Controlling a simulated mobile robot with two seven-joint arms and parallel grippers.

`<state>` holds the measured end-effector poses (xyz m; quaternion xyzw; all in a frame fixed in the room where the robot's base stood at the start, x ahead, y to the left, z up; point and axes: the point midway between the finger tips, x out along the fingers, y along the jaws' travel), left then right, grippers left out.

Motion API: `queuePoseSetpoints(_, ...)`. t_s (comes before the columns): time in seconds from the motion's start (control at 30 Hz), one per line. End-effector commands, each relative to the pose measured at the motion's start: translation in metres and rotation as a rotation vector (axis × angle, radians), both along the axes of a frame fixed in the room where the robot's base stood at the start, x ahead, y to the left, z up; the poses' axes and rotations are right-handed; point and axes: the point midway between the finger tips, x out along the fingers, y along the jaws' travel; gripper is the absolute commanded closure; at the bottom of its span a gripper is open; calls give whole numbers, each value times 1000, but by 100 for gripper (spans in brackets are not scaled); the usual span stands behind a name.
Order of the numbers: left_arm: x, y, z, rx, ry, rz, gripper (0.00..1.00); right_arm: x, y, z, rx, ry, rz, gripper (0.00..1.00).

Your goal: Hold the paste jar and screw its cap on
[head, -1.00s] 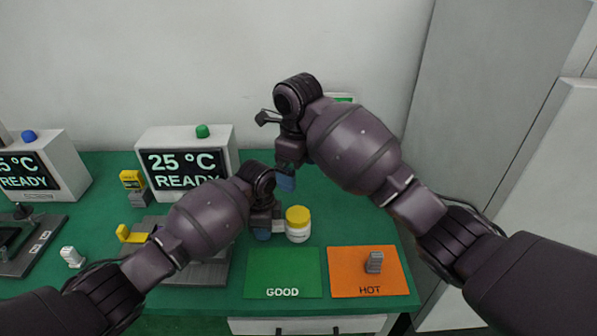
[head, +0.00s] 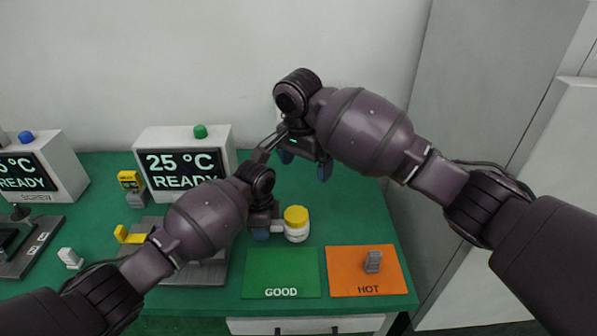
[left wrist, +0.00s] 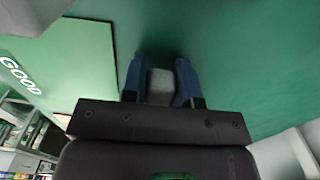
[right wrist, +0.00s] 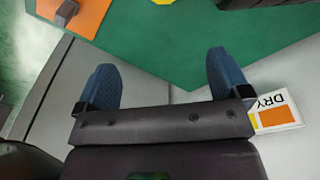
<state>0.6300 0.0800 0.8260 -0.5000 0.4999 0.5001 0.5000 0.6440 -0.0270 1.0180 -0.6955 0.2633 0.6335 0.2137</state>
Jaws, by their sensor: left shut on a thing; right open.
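The white paste jar (head: 297,236) stands upright on the green table, with the yellow cap (head: 296,215) on its top. Whether the cap is threaded tight cannot be told. My left gripper (head: 266,233) is low at the jar's left side, shut on a pale block-like grip that sticks out from the jar. That grip shows between the fingers in the left wrist view (left wrist: 160,85). My right gripper (head: 305,166) is open and empty, above and behind the jar. In the right wrist view only a yellow sliver of the cap (right wrist: 163,2) shows at the top edge.
A green GOOD mat (head: 283,272) and an orange HOT mat (head: 350,285) with a grey part (head: 373,262) lie in front. A display box reading 25 °C READY (head: 184,158) stands at the back left. A white DRY card (right wrist: 275,112) shows in the right wrist view.

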Motion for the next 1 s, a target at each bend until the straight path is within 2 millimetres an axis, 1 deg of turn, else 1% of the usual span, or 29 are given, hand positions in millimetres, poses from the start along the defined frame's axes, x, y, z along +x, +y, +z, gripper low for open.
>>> queuePoseSetpoints(0.1,0,1,-1,1,1,0,100,-1,0,-2,-7,21,180,6)
queuePoseSetpoints(0.57,0,1,-1,1,1,1,100,-5,2,-9,-19,99,877,6)
queuePoseSetpoints(1.0,0,1,-1,1,1,1,100,-11,8,-16,-7,146,1544,6)
